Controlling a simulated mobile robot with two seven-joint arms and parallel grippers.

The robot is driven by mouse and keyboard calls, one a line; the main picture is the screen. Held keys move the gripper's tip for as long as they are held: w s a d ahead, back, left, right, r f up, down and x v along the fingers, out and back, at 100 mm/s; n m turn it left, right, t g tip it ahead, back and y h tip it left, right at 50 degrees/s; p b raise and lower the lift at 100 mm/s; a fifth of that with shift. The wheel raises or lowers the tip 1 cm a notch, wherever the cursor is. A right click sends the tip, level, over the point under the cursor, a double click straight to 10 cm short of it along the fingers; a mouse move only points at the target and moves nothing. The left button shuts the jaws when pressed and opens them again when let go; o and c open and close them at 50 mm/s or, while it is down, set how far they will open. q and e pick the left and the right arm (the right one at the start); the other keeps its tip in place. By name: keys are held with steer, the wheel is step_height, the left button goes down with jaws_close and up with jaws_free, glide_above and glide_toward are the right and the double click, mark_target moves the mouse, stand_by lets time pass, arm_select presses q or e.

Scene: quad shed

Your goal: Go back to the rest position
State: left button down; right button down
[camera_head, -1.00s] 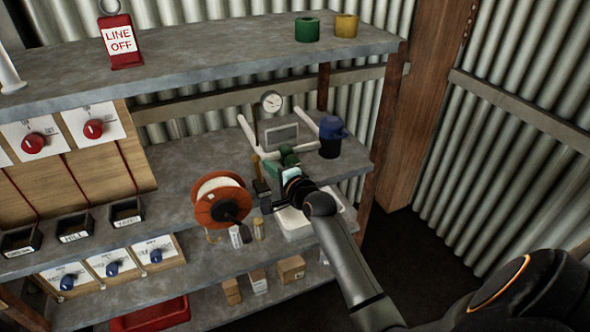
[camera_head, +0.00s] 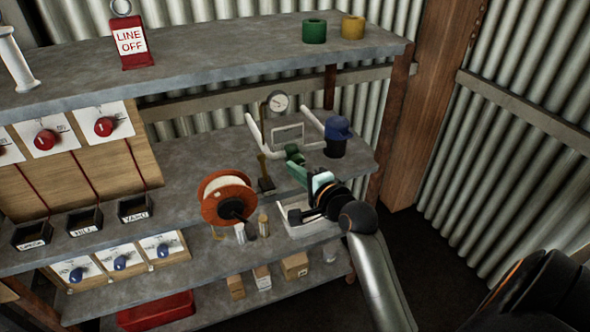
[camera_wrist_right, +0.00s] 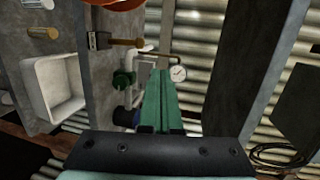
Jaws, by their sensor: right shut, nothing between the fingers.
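My right gripper (camera_head: 297,172) is shut and empty, in front of the middle shelf in the head view. Its green fingers lie together in the right wrist view (camera_wrist_right: 160,100), pointing toward the pipes and the gauge (camera_wrist_right: 178,73). In the head view the gripper is just in front of the green valve (camera_head: 292,153) on the white pipe; I cannot tell the exact gap. My left gripper is not in view.
An orange cable reel (camera_head: 213,208) stands left of my right gripper. A white tray (camera_head: 312,227) lies partly behind my right wrist. A blue-capped cup (camera_head: 337,137) stands on the shelf's right end. The floor right of the shelving looks clear.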

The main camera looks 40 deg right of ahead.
stand_by(0.3)
steer(key=s+a+f+n+g+y, duration=0.1)
steer(key=s+a+f+n, duration=0.25)
steer(key=f, duration=0.25)
steer(key=s+a+f+n+g, duration=0.1)
steer(key=s+a+f+n, duration=0.1)
steer(key=f+n, duration=0.25)
steer(key=s+a+f+n+g+y, duration=0.1)
steer(key=s+a+f+n+g, duration=0.15)
steer(key=f, duration=0.35)
steer(key=s+a+f+n+g, duration=0.1)
steer(key=s+a+f+n, duration=0.3)
steer(key=s, duration=0.3)
steer(key=s+a+f+n+g+y, duration=0.1)
steer(key=s+a+f+n, duration=0.3)
steer(key=s+f+n, duration=0.2)
steer(key=shift+s+a+f+n+y, duration=0.3)
steer(key=shift+s+f+n, duration=0.05)
steer(key=shift+s, duration=0.4)
